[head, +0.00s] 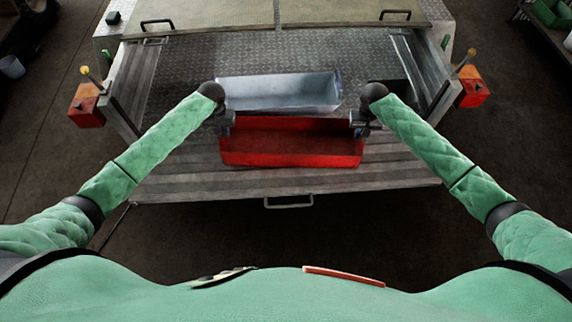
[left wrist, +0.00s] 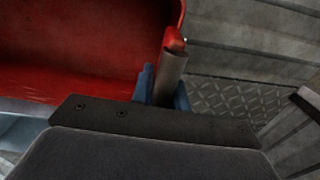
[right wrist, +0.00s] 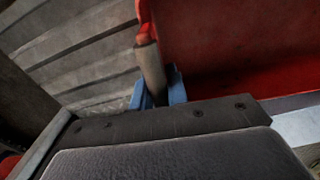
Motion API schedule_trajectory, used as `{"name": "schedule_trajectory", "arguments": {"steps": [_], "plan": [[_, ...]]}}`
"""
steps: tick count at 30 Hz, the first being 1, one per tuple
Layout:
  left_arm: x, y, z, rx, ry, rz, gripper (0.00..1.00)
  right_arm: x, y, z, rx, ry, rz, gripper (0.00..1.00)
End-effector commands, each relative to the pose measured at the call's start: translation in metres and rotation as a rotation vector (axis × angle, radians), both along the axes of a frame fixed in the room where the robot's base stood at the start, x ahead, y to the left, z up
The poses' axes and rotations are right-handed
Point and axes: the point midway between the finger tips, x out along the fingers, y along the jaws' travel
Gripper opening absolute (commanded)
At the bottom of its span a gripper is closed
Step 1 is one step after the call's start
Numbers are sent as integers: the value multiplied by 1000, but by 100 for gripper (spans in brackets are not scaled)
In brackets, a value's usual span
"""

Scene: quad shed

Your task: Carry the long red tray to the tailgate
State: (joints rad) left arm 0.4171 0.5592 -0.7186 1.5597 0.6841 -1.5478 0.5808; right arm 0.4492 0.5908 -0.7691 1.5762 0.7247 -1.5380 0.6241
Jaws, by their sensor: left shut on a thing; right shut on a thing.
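The long red tray (head: 290,157) is level over the ridged lowered tailgate (head: 210,178), in front of a grey metal tray; I cannot tell whether it touches the tailgate. My left gripper (head: 226,122) is shut on the handle at the red tray's left end. In the left wrist view, blue fingers (left wrist: 161,92) close around a grey bar beside the red wall. My right gripper (head: 359,122) is shut on the handle at the right end. The right wrist view shows its blue fingers (right wrist: 157,90) around a similar bar. The tray looks empty.
The grey metal tray (head: 280,92) lies on the chequered bed just behind the red tray. Red lamp boxes (head: 86,106) and (head: 473,92) flank the bed. A handle (head: 289,203) sits on the tailgate's front edge. Bare tailgate shows on both sides.

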Motion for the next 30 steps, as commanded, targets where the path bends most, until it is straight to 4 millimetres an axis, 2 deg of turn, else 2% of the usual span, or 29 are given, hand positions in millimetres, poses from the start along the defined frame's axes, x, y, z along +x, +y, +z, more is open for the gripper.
{"name": "schedule_trajectory", "arguments": {"steps": [3, 4, 6, 7, 15, 19, 23, 30], "plan": [[0, 0, -6, 0, -1, 0, 0, 0, 0, -6, 0, -1, 0, 0], [0, 0, -4, 0, 0, 0, 22, 0, 0, -4, 0, 0, 0, 22], [0, 0, -4, 0, 0, 0, 35, 0, 0, -4, 0, 0, 0, 35], [0, 0, -4, 0, 0, 0, 38, 0, 0, -4, 0, 0, 0, 38], [0, 0, -3, 0, 0, 0, 38, 0, 0, -4, 0, 0, 0, 38], [1, 0, 4, 0, -1, 0, 38, 0, 0, -4, 0, 0, 0, 38], [1, 0, 22, 0, -3, -1, 38, 0, 0, -4, 0, 0, 0, 38], [1, 0, 68, -1, -2, 0, 38, 0, 0, -4, 0, 0, 0, 38]]}}
